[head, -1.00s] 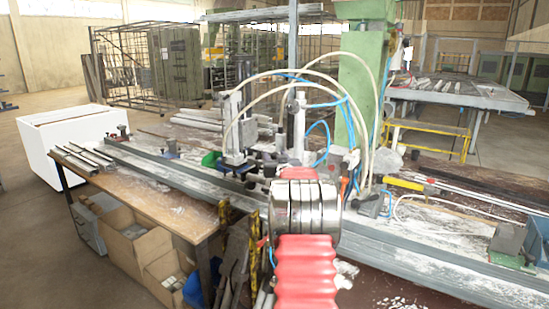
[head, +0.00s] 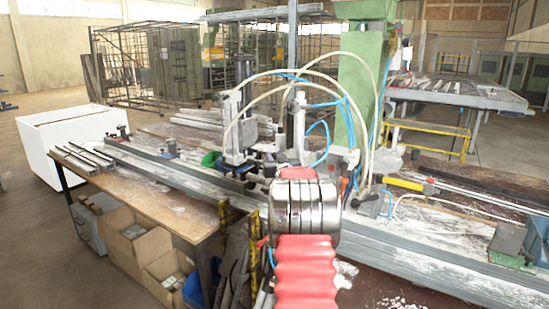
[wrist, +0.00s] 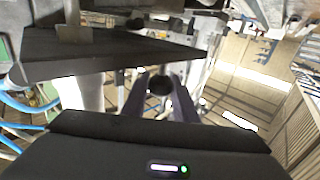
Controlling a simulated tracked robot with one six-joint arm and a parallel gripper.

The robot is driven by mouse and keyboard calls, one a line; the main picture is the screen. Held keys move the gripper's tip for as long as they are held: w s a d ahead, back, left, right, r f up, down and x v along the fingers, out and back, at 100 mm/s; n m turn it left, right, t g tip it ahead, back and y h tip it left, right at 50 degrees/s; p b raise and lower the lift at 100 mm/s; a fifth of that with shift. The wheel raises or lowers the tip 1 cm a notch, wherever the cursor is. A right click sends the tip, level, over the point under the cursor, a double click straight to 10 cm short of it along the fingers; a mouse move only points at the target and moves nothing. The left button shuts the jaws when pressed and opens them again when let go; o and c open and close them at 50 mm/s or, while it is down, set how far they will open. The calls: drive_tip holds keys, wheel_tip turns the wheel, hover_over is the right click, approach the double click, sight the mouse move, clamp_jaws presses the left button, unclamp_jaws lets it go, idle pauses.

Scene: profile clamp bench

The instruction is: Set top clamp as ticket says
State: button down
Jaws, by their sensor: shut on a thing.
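The clamp unit (head: 236,130), an upright metal cylinder assembly with hoses, stands on the bench in the middle of the head view. A second upright post (head: 297,125) stands just right of it. In the wrist view, my gripper (wrist: 160,80) shows as two dark prongs closed around a round black knob (wrist: 159,87). What the knob belongs to is not clear. A dark wedge-shaped plate (wrist: 110,55) lies across the upper left of the wrist view. In the head view my red arm hides my gripper. I cannot make out a ticket.
Long grey profiles (head: 420,262) run along the bench (head: 180,213). A green column (head: 354,110) and looping hoses stand close behind the clamp unit. A yellow-handled tool (head: 405,184) lies to the right. Cardboard boxes (head: 135,240) sit below, and a white box (head: 75,145) is at the left.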

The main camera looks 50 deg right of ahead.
drive_tip(key=shift+r, duration=1.95)
drive_tip(key=c, duration=1.7)
unclamp_jaws()
drive_tip(key=shift+o, duration=1.2)
drive_tip(key=shift+f, duration=0.15)
drive_tip(key=shift+s+a, duration=0.1)
drive_tip(key=shift+s, duration=0.05)
drive_tip(key=v, duration=1.3)
drive_tip(key=shift+s+a, duration=0.15)
drive_tip(key=shift+s, duration=0.05)
